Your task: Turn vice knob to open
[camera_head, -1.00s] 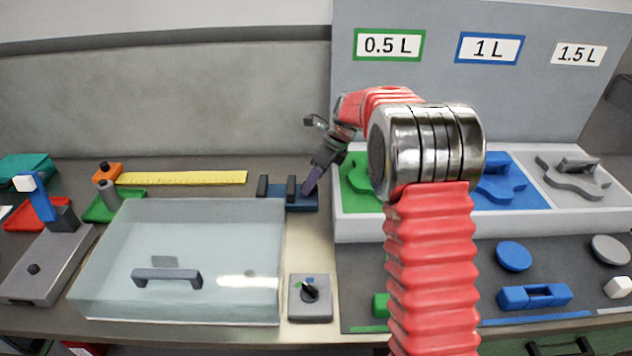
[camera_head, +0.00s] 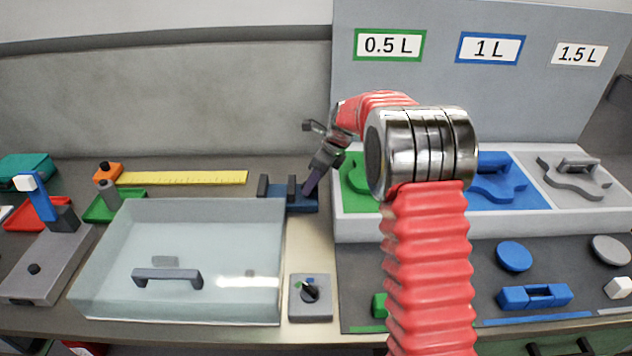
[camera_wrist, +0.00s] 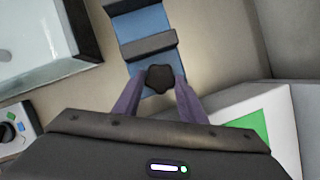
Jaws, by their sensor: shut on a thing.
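The vice (camera_head: 301,205) is a blue base with dark upright jaws, standing at the back of the bench, right of the clear box. In the wrist view its blue bed (camera_wrist: 146,24) and dark jaw bars show, with a gap between the bars. The dark lobed knob (camera_wrist: 159,79) is at the vice's near end in that view. My gripper (camera_wrist: 158,88) has its two purple fingers on either side of the knob and is shut on it. In the head view my gripper (camera_head: 311,186) comes down at the vice's right end, and the knob is hidden there.
A clear box (camera_head: 215,245) with a dark handle stands left of the vice. A grey switch box (camera_head: 310,299) sits in front. The white-framed tray (camera_head: 350,228) with green, blue and grey sections is close on the right. A yellow ruler (camera_head: 185,178) lies behind the box.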

